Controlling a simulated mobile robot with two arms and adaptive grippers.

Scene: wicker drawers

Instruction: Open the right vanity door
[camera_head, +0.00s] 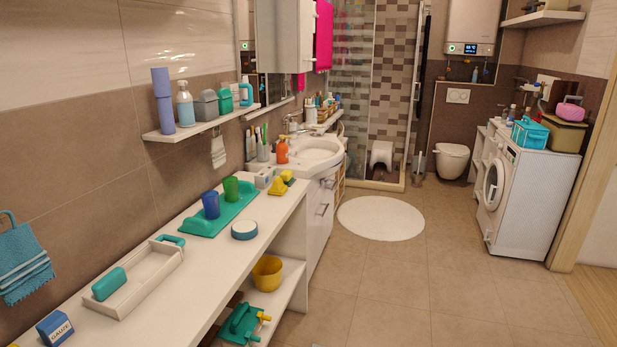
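The white vanity (318,226) stands below the washbasin (312,150), past the far end of the long counter. Its front faces right and is seen at a steep angle. Small metallic handles (322,210) show on the front, one near the top and one lower. The front panels look closed, but the angle makes the split between left and right doors hard to tell. Neither of my grippers is in view.
A white counter (180,310) with trays and cups runs along the left wall. A round white rug (380,218) lies right of the vanity. The tiled floor (430,290) is clear. A washing machine (530,200) stands at right.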

